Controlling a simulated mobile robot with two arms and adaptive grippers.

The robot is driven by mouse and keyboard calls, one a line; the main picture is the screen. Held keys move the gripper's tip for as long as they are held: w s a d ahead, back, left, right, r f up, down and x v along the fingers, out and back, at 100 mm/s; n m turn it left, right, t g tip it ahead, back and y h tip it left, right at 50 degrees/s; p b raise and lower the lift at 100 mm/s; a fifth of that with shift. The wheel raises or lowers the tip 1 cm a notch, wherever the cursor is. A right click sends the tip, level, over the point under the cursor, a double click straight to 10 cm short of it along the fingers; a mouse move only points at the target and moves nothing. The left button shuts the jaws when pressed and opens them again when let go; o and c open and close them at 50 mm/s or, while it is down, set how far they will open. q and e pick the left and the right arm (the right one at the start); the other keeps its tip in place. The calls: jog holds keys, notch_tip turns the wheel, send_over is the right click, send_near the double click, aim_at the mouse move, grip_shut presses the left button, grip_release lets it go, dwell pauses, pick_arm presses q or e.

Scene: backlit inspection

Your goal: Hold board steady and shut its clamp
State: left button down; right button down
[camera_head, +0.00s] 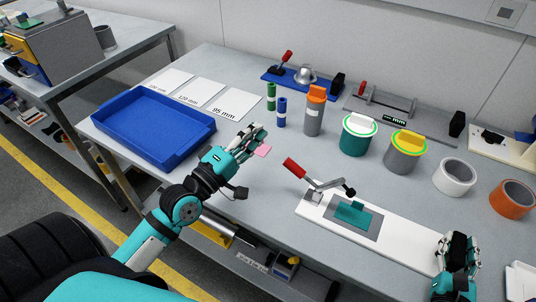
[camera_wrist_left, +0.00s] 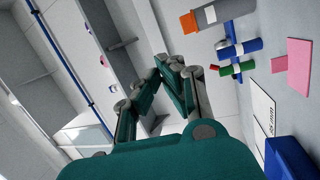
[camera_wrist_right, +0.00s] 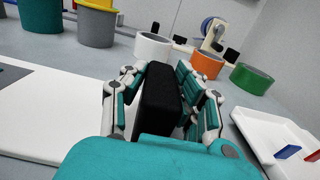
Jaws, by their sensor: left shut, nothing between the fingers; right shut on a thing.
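The white board (camera_head: 408,243) lies on the bench at front right. Its clamp (camera_head: 316,190) stands at the left end, with a red handle (camera_head: 294,168) tilted up to the left. The clamp arm reaches right, and its black tip (camera_head: 350,191) appears raised over a teal block (camera_head: 354,213) on a grey pad. My right gripper (camera_head: 457,241) is at the board's right end, shut on a black block (camera_wrist_right: 160,104) that hides part of the board. My left gripper (camera_head: 255,138) is shut and empty above the bench, up and left of the clamp handle.
A blue tray (camera_head: 203,140) lies left of my left gripper, and a pink piece (camera_wrist_left: 299,66) is nearby. Lidded containers (camera_head: 358,134) and tape rolls (camera_head: 455,177) stand behind the board. A white tray (camera_wrist_right: 270,125) is right of my right gripper.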

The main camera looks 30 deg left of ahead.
jog(key=shift+f, duration=0.15)
pick_arm(q)
jog(key=s+d+f+n+y, duration=0.1)
jog(key=s+d+f+n, duration=0.1)
jog(key=s+f+n, duration=0.1)
jog(key=s+d+f+n+y, duration=0.1)
jog(key=s+d+f+n, duration=0.1)
jog(key=f+n, duration=0.3)
jog(key=s+d+f+n+g, duration=0.1)
jog(key=s+d+f+n, duration=0.1)
jog(key=s+f+n, duration=0.2)
jog(key=shift+s+d+n+y, duration=0.2)
jog(key=shift+n, duration=0.6)
jog(key=shift+s+d+n+y, duration=0.15)
jog(key=shift+d+n+y, duration=0.05)
jog(key=shift+n, duration=0.6)
jog(key=shift+w+f+n, duration=0.1)
jog(key=shift+f+n, duration=0.1)
jog(key=shift+n, duration=0.1)
jog(key=w, duration=0.9)
jog(key=shift+w+d+r, duration=0.2)
jog(key=shift+r, duration=0.1)
jog(key=shift+r, duration=0.2)
